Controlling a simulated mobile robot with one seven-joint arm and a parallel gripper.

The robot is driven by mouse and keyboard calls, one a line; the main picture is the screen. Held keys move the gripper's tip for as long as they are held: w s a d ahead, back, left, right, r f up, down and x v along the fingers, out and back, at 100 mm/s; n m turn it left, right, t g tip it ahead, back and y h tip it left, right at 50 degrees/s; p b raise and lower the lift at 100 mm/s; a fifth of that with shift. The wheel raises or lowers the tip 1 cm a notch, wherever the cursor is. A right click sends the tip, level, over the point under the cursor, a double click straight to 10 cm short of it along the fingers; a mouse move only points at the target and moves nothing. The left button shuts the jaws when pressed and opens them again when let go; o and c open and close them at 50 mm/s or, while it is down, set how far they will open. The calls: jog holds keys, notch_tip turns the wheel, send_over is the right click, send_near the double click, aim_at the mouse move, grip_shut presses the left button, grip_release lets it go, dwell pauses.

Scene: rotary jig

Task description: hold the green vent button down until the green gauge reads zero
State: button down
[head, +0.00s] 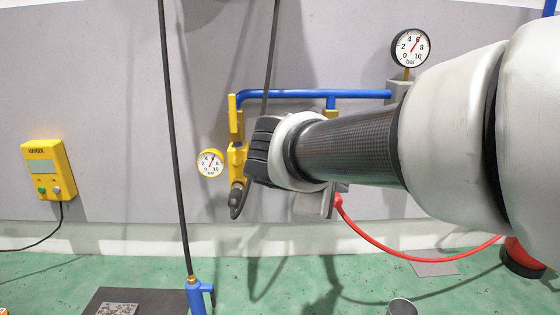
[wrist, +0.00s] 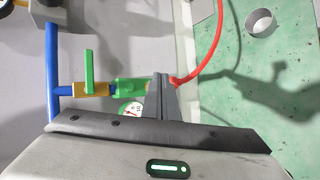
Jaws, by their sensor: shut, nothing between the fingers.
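A green-rimmed gauge (wrist: 131,109) shows in the wrist view just left of my fingers. Its dial is small and partly covered, so I cannot read it. A green fitting (wrist: 130,87) sits on the line beside it and runs to my fingertips. My gripper (wrist: 164,78) is shut and empty, with its tips at the right end of this green fitting. I cannot make out a separate green vent button; the fingers may cover it. Contact or pressing cannot be told. In the head view my arm and hand hide the green gauge and the fingertips.
A green lever (wrist: 89,72) stands on a yellow valve near the blue pipe (head: 310,94). A red hose (head: 385,247) leaves right of my fingers. A yellow-rimmed gauge (head: 210,163), a black-rimmed gauge (head: 410,47) and a yellow box (head: 48,169) are apart. Black cables hang in front.

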jog(key=shift+w, duration=0.1)
jog(key=shift+w+p, duration=0.55)
jog(key=shift+w, duration=3.75)
jog(key=shift+w, duration=0.1)
jog(key=shift+w, duration=0.3)
jog(key=shift+w, duration=0.4)
dwell(0.5)
jog(key=shift+s+b, duration=0.15)
jog(key=shift+b, duration=0.15)
jog(key=shift+s, duration=0.65)
